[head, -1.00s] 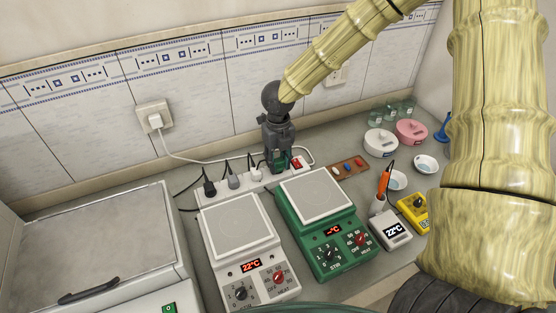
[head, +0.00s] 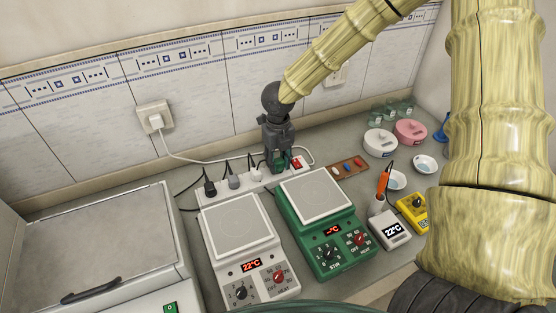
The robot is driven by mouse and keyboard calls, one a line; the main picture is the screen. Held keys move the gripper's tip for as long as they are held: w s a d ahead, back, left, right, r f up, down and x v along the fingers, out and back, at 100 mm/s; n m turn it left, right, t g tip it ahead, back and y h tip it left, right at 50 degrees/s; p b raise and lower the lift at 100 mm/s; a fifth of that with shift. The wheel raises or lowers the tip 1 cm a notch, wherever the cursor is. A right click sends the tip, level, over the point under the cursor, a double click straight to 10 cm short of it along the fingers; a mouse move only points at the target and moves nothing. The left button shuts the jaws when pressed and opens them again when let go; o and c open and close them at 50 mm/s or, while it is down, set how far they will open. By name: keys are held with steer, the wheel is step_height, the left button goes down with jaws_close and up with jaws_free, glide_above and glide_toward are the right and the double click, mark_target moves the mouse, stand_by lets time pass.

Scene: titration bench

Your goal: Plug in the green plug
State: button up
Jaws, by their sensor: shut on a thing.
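My gripper (head: 279,158) points down over the right part of the white power strip, behind the green hotplate. It is shut on the green plug (head: 280,163), of which only a small green patch shows between the fingers. The plug is at the strip's top; the fingers hide whether its pins are in a socket. The white power strip (head: 207,198) lies along the wall and holds a black, a grey and a white plug to the left of my gripper. A red switch (head: 297,164) sits at its right end. The green hotplate (head: 330,252) shows a dash and °C.
A white hotplate (head: 228,226) reading 22°C stands left of the green one. A rack with small coloured pieces (head: 347,169) lies right of the strip. A wall outlet (head: 155,117) feeds a white cable. An orange-handled tool (head: 383,183) stands upright at the right.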

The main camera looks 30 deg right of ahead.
steer(key=shift+f, duration=0.55)
stand_by(0.4)
steer(key=o, duration=1.1)
steer(key=shift+r, duration=0.1)
step_height(320, 180, up, 12)
step_height(320, 180, up, 15)
steer(key=p, duration=1.4)
glide_above(278, 159)
stand_by(0.3)
stand_by(0.4)
